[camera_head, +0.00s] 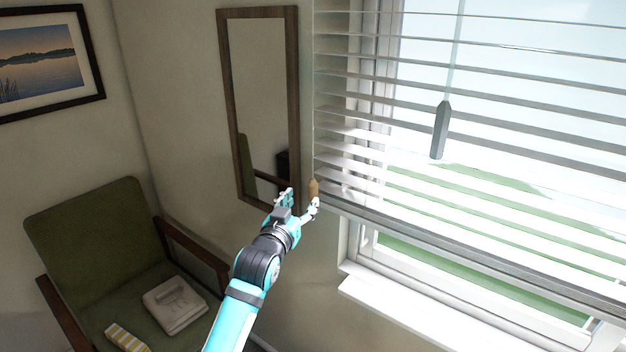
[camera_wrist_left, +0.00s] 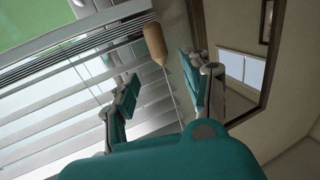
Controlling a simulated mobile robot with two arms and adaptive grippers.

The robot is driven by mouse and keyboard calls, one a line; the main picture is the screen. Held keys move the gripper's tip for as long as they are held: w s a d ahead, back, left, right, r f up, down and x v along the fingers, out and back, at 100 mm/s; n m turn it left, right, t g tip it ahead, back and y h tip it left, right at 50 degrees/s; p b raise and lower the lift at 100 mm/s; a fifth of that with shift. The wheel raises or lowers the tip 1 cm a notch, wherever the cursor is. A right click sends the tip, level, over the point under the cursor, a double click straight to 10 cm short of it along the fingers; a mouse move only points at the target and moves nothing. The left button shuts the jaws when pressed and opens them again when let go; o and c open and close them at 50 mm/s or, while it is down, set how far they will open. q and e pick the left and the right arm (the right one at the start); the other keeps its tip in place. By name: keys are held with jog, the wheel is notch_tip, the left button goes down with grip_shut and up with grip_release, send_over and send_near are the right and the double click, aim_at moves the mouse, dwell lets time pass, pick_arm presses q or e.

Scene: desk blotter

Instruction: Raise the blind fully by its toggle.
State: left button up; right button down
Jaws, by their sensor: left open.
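The blind (camera_head: 480,150) hangs lowered over most of the window, with its slats tilted open and a strip of window bare below its bottom rail. A small tan wooden toggle (camera_head: 313,188) hangs on a thin cord at the blind's left edge. In the left wrist view the toggle (camera_wrist_left: 155,42) shows ahead of the fingertips, its cord running back between the fingers in the picture. My left gripper (camera_head: 299,200) is open beside the toggle; its fingers also show in the wrist view (camera_wrist_left: 160,85). I cannot tell whether either finger touches the toggle or cord.
A grey handle (camera_head: 440,130) hangs in front of the slats. A framed mirror (camera_head: 262,100) is on the wall close left of the toggle. A white sill (camera_head: 430,320) juts out below.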

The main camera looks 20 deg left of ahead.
aim_at(311, 189)
pick_arm(q)
jog(key=w+p, duration=0.2)
jog(key=w, duration=0.7)
jog(key=shift+w+d, duration=0.1)
jog(key=shift+d, duration=0.05)
grip_shut()
jog(key=shift+w+f, duration=0.3)
jog(key=shift+f, duration=0.05)
